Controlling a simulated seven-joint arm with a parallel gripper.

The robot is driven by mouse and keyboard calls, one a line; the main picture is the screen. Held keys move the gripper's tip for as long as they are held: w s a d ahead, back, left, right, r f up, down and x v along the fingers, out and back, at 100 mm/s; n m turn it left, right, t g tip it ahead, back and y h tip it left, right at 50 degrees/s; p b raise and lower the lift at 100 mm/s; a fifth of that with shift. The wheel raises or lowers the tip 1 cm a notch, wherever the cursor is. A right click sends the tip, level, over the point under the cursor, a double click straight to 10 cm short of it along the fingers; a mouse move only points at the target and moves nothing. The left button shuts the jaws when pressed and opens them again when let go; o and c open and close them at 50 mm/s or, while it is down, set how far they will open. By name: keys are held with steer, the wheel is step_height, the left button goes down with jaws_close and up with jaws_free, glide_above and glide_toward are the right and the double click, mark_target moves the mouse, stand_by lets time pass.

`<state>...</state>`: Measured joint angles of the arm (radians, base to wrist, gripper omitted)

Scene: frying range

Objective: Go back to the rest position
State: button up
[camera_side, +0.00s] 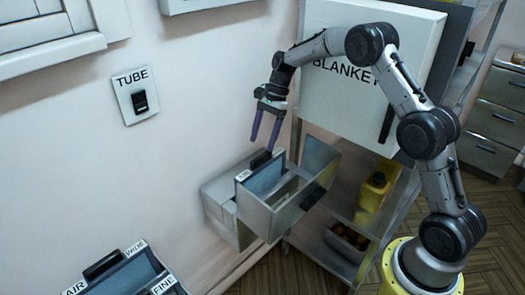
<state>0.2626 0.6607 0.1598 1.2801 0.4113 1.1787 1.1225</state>
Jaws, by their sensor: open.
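My gripper (266,128) hangs at the upper middle of the side view, its two purple fingers pointing down and apart. It is open, with nothing between the fingers. The fingertips are above a grey metal box with open compartments (262,214) that juts out from the wall. A black handle (261,160) on this box is just below the fingertips; a small gap seems to separate them, though the exact distance is hard to tell. My arm arches from the lower right up past the white BLANKET panel.
The white BLANKET panel (335,100) stands close behind my arm. A TUBE switch plate (136,95) is on the wall. A box labelled AIR, WIDE and FINE (125,280) is at lower left. A yellow container (373,190) and a bin (345,248) sit on shelves below.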

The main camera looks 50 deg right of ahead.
steer(key=s+a+r+n+t, duration=0.1)
steer(key=a+r, duration=0.1)
steer(key=r, duration=0.5)
steer(key=s+a+r+t, duration=0.1)
steer(key=s+a+r, duration=0.1)
steer(key=r, duration=0.5)
steer(key=s+a+r+n+t+h, duration=0.1)
steer(key=s+a+r+n+h, duration=0.2)
steer(key=s+r, duration=0.65)
steer(key=s+n+t, duration=0.2)
steer(key=s+n, duration=0.4)
steer(key=s, duration=0.8)
steer(key=s+d+f+n+h, duration=0.1)
steer(key=s+f+n, duration=0.7)
steer(key=f, duration=0.1)
steer(key=shift+s+d+t, duration=0.3)
steer(key=shift+r, duration=0.1)
steer(key=shift+c, duration=0.4)
